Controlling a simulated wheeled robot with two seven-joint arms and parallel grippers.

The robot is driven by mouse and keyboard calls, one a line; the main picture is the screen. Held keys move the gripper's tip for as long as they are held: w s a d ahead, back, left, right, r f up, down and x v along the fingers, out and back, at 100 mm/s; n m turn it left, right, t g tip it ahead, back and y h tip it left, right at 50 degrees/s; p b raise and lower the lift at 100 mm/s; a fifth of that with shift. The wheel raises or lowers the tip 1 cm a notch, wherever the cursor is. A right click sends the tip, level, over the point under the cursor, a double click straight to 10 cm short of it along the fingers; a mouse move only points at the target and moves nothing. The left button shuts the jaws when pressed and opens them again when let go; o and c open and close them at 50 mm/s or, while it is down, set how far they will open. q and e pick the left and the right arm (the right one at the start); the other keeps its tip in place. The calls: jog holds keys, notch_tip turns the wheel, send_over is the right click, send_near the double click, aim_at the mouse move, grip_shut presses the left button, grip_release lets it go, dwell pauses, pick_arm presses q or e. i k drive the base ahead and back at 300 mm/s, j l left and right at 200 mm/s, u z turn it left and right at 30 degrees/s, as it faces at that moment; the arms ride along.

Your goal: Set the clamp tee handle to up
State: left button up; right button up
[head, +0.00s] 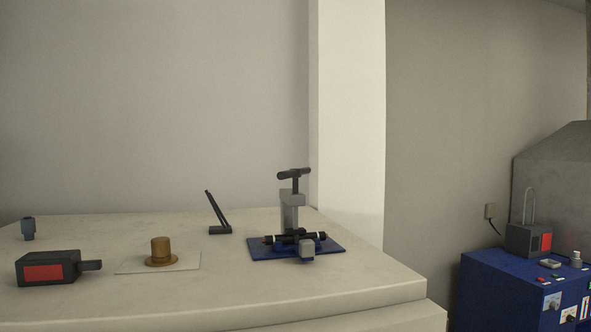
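The clamp (290,213) stands on a blue base plate (262,254) near the right end of the pale worktop. Its black tee handle (294,174) sits on top of the grey upright, with its crossbar tilted slightly and its stem pointing down into the grey block. A black cable-like piece (284,239) with pale bands lies across the low part of the clamp. Neither of my grippers shows in the head view.
The worktop (330,287) also holds a black box with a red face (45,269), a brass weight (161,251) on a pale sheet, a thin black angled stand (218,214) and a small grey-blue part (28,229). A blue cabinet (500,292) stands at the right, past a gap.

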aim_at(294, 174)
jog(key=l+u, duration=0.1)
jog(key=u, duration=0.25)
jog(key=l+u, duration=0.1)
jog(key=u, duration=0.3)
jog(key=l+u, duration=0.4)
jog(key=l, duration=0.4)
jog(key=l+u, duration=0.35)
jog(key=l, duration=1)
jog(key=k+l, duration=0.15)
jog(key=l, duration=0.35)
jog(key=l+u, duration=0.1)
jog(key=l, duration=0.4)
jog(key=k+l, duration=0.15)
jog(key=l, duration=0.35)
